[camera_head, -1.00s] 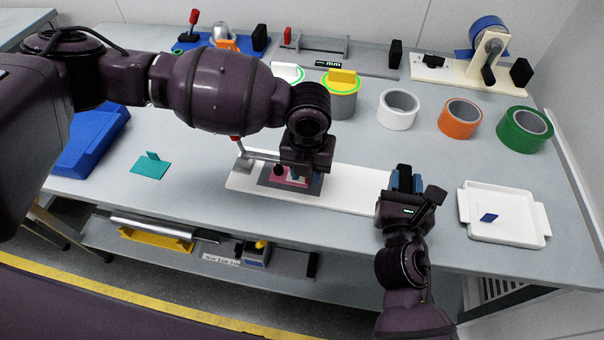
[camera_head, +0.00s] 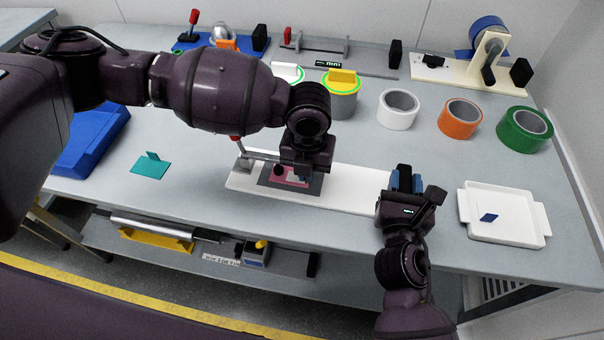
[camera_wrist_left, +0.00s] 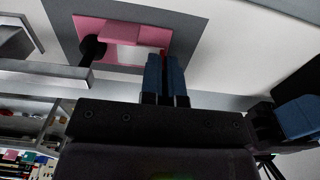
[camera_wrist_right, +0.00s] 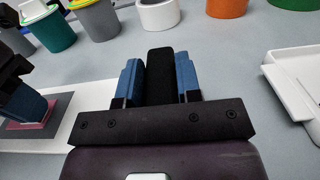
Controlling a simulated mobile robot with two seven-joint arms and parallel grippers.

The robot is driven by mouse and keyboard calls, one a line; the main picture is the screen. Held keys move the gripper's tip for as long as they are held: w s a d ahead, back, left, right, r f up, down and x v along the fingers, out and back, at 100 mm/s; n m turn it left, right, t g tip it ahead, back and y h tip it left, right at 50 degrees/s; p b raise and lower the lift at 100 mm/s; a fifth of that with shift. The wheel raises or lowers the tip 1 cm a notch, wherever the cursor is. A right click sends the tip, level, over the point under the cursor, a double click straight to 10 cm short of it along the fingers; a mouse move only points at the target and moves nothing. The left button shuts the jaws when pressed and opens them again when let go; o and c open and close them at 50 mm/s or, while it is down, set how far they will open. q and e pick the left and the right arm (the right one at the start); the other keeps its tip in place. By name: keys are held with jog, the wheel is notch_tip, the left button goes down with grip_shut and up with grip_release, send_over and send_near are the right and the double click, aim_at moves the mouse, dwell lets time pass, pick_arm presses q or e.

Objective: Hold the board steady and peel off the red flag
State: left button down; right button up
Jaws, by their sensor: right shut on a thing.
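The long white board (camera_head: 350,195) lies near the table's front edge, with a grey plate (camera_head: 268,182) and a pink panel (camera_head: 288,179) on it. In the left wrist view a pale patch (camera_wrist_left: 130,56) lies on the pink panel (camera_wrist_left: 95,30). A small red bit, perhaps the red flag (camera_wrist_left: 163,51), shows at the tips of my left gripper (camera_wrist_left: 165,62). Its blue fingers are close together; whether they grip it is unclear. My right gripper (camera_head: 405,178) is shut on a black upright block (camera_wrist_right: 160,75) at the board's right end.
A white tray (camera_head: 508,238) with a small blue flag (camera_head: 488,217) stands at right. A teal flag (camera_head: 151,166) lies on the table at left. Tape rolls, including an orange one (camera_head: 460,118), stand behind. A metal arm with a black knob (camera_wrist_left: 90,48) reaches over the panel.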

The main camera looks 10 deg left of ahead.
pick_arm(q)
jog(key=shift+r, duration=2.9)
pick_arm(e)
jog(key=shift+s+f, duration=0.1)
jog(key=shift+f, duration=0.2)
jog(key=o, duration=0.9)
jog(key=shift+o, duration=1)
jog(key=shift+r, duration=0.2)
jog(key=s, duration=1.2)
jog(key=shift+a, duration=0.15)
